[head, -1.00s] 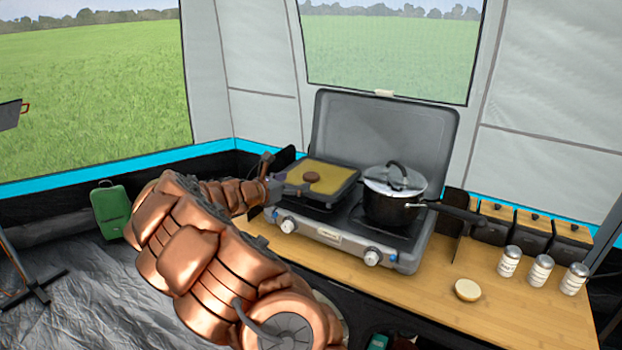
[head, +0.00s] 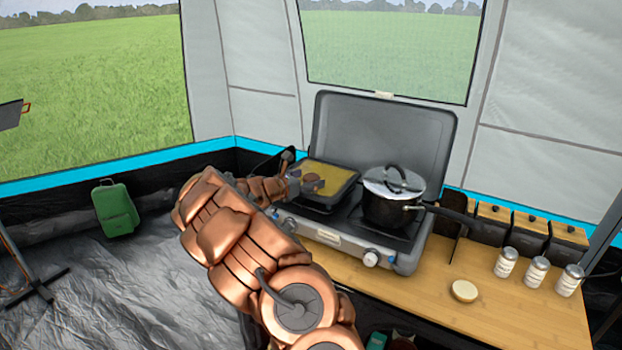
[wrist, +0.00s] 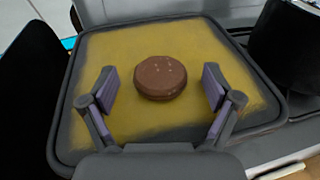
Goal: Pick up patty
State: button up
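The brown round patty (wrist: 160,77) lies flat on the yellowish surface of a dark square griddle pan (wrist: 100,50) in the wrist view. In the head view the patty (head: 312,181) shows small on the pan (head: 338,168), on the stove's left burner. My gripper (wrist: 160,88) is open in the wrist view. Its fingers stand to the left and right of the patty's near side, with a gap on each side and no contact visible. In the head view my gripper (head: 308,185) is over the pan's near left part, close to the patty.
A lidded pot (head: 392,208) stands on the right burner of the grey stove (head: 335,236), its handle pointing right. A bun half (head: 464,291) and several shakers (head: 536,271) are on the wooden counter (head: 440,310). The raised stove lid (head: 385,130) is behind.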

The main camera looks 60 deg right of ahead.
jog(key=shift+f, duration=0.1)
jog(key=shift+f, duration=0.15)
jog(key=c, duration=1.3)
jog(key=shift+a, duration=0.1)
